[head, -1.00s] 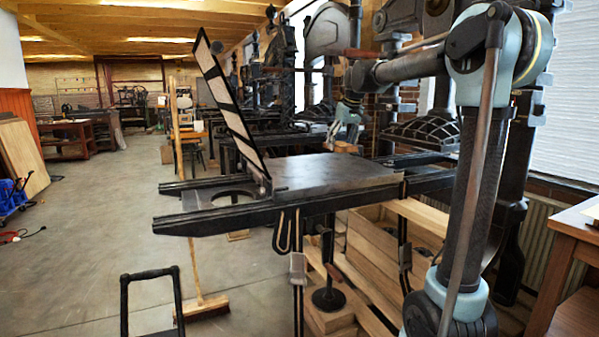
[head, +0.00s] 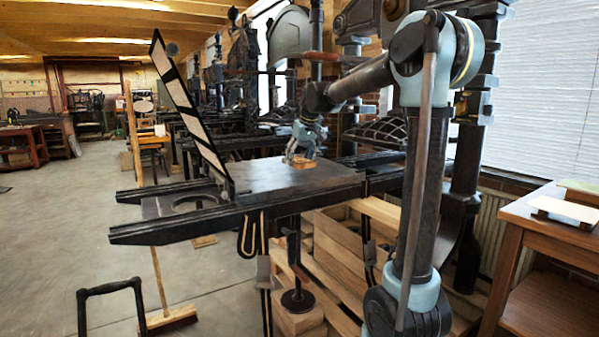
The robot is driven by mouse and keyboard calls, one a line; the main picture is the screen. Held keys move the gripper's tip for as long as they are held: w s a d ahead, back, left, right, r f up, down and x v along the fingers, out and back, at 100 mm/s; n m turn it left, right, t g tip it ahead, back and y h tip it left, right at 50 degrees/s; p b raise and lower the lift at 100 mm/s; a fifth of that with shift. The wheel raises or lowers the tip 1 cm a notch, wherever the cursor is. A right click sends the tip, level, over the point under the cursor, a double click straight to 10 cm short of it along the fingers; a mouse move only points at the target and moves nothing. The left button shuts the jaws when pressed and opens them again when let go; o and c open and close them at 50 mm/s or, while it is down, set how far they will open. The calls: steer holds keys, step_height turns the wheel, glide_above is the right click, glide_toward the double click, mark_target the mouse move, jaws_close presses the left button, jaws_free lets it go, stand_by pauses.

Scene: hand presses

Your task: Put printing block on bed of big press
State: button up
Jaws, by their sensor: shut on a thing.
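My gripper (head: 301,157) is shut on the printing block (head: 303,164), a small tan wooden piece, at the far side of the big press's bed. The bed (head: 272,180) is a flat dark metal plate between two black rails. The block is at or slightly above the plate's surface; I cannot tell whether it touches. The big press (head: 465,120) stands at the right, partly hidden behind my arm.
The hinged frame (head: 185,105) stands tilted up at the bed's left end. A wooden table (head: 540,222) with flat pale items is at the right. A broom (head: 170,318) and a black handle (head: 110,290) stand in front on the floor.

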mark_target(299, 177)
steer(key=shift+f, duration=2.3)
steer(key=o, duration=1.3)
steer(key=shift+f, duration=0.1)
